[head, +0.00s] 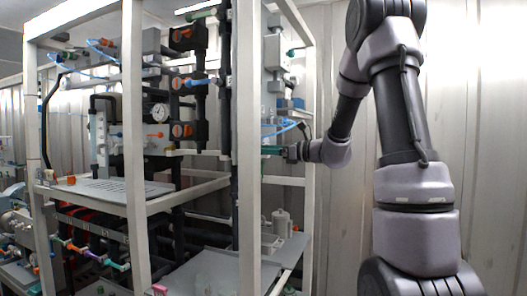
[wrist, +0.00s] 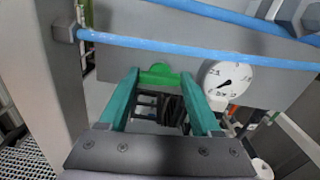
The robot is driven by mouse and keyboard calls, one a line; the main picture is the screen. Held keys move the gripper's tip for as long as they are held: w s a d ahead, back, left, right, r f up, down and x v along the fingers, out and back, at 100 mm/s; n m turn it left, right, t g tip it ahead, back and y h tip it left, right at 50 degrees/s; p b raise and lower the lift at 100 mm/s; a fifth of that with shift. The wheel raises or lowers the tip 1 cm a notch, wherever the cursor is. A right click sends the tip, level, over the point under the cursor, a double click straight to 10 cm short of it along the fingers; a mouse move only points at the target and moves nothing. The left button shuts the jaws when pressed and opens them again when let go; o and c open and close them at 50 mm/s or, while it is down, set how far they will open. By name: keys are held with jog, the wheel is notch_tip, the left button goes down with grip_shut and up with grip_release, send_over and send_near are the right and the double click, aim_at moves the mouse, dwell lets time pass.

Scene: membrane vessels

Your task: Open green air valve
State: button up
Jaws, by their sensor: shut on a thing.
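The green air valve (wrist: 160,75) shows in the wrist view as a bright green handle with a rounded top, at the grey panel. My gripper (wrist: 159,80) has a teal finger on each side of this handle and is shut on it. In the head view my gripper (head: 272,150) reaches in from the right at the rack's right side. The valve handle cannot be made out there, and the white front post hides part of that spot.
A round white gauge (wrist: 226,79) sits just right of my fingers. Blue air tubes (wrist: 200,48) cross above them. The white rack frame (head: 249,200) stands close to my gripper. Orange-handled valves (head: 182,131) are further left.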

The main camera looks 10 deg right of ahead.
jog(key=n, duration=1.4)
jog(key=shift+s+a+f+n, duration=0.1)
jog(key=shift+f+n, duration=0.1)
jog(key=shift+n, duration=0.2)
dwell(0.4)
jog(key=o, duration=1.4)
jog(key=v, duration=1.1)
